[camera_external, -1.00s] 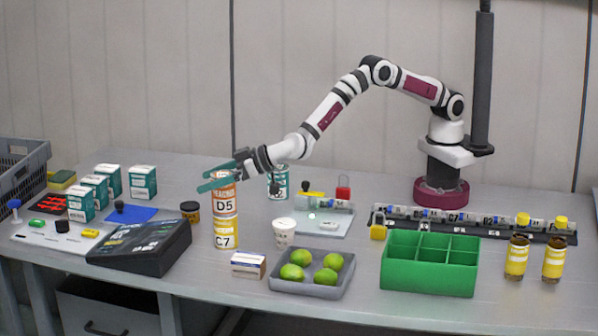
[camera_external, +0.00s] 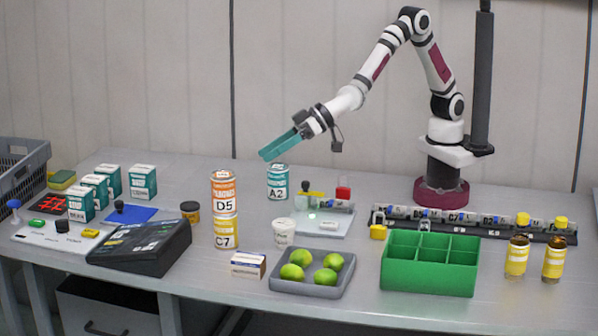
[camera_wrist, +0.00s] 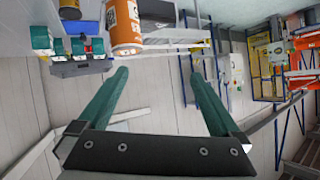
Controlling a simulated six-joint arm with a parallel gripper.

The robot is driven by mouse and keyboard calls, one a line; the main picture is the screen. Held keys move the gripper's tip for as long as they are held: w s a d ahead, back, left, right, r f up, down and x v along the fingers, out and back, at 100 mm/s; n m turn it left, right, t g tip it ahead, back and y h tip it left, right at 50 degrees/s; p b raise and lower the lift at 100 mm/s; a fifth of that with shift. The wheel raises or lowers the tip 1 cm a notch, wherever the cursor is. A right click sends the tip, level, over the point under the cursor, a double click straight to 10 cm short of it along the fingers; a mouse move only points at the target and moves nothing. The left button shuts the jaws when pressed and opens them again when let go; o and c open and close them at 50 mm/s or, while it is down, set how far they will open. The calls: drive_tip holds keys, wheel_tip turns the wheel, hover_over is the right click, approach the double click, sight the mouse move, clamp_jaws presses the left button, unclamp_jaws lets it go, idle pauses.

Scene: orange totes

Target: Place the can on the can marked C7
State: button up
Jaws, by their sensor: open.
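The orange can marked D5 (camera_external: 223,193) stands upright on top of the yellow can marked C7 (camera_external: 225,233) in the external view. The two cans look lined up as one stack. My gripper (camera_external: 279,146) is open and empty, up and to the right of the stack, apart from it. In the wrist view my two teal fingers (camera_wrist: 157,95) are spread with nothing between them. An orange can (camera_wrist: 123,24) shows beyond the left finger at the top of that view; its lower part is cut off by the frame.
A teal can marked A2 (camera_external: 278,183) stands behind and right of the stack. A white cup (camera_external: 284,233), a small box (camera_external: 248,264) and a grey tray (camera_external: 312,287) of limes stand in front. A black box (camera_external: 140,246) lies to the left; a green divided bin (camera_external: 430,263) stands right.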

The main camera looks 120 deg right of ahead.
drive_tip(key=s+a+r+n+g+y, duration=0.1)
drive_tip(key=s+a+r+g+y, duration=0.2)
drive_tip(key=s, duration=0.5)
drive_tip(key=s+d+f+g, duration=0.1)
drive_tip(key=s+g, duration=0.2)
drive_tip(key=s, duration=0.9)
drive_tip(key=s+d+f+m+g+y, duration=0.1)
drive_tip(key=s+f+g, duration=0.1)
drive_tip(key=s, duration=1)
drive_tip(key=s+d+f+g, duration=0.1)
drive_tip(key=s+g, duration=0.3)
drive_tip(key=s, duration=0.8)
drive_tip(key=shift+f, duration=0.35)
